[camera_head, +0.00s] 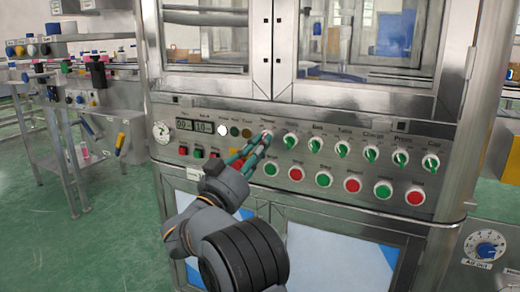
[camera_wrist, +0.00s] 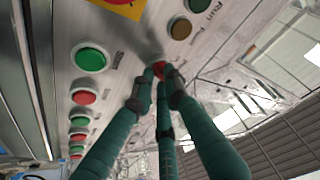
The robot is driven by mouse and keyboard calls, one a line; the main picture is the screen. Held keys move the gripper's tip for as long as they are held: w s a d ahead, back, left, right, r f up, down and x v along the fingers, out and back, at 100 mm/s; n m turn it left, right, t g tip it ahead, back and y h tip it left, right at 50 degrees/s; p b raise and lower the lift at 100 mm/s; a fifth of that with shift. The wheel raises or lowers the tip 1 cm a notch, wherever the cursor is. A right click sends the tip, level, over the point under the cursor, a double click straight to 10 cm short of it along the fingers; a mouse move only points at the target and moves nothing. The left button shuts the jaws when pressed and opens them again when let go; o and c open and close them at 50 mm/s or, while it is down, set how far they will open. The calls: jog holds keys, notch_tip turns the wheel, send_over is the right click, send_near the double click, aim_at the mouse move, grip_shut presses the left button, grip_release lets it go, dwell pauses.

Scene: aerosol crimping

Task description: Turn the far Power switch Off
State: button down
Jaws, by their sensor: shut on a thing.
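The Power switch (camera_head: 267,134) is the leftmost knob in the upper row of rotary switches on the steel control panel (camera_head: 215,108). My gripper (camera_head: 258,143) reaches it from the lower left, with its teal fingers closed around the knob. In the wrist view the fingertips (camera_wrist: 159,88) meet around the Power switch (camera_wrist: 159,68), and a red part of it shows between them. The fingers hide most of the knob, so I cannot tell its exact angle.
Several green-handled rotary switches (camera_head: 316,143) continue to the right. Below is a row of green and red push buttons (camera_head: 323,180), close under my fingers. Indicator lamps (camera_head: 234,131) and digital displays (camera_head: 193,125) are at left. Glass doors (camera_head: 345,40) stand above the panel.

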jog(key=shift+s+d+r+n+t+y, duration=0.1)
jog(key=shift+n+t+y, duration=0.3)
jog(key=shift+n+y, duration=1.4)
jog(key=shift+d+n+t+y, duration=0.15)
jog(key=shift+n+t+y, duration=0.3)
jog(key=shift+n, duration=2.6)
jog(key=shift+s+d+r+n+t+y, duration=0.1)
jog(key=shift+n+t+y, duration=0.25)
jog(key=shift+n+y, duration=1.45)
jog(key=shift+f+n+h, duration=0.1)
jog(key=shift+n+h, duration=0.35)
jog(key=shift+n, duration=0.4)
jog(key=c, duration=1.7)
grip_release()
jog(key=shift+c, duration=0.2)
jog(key=v, duration=1.2)
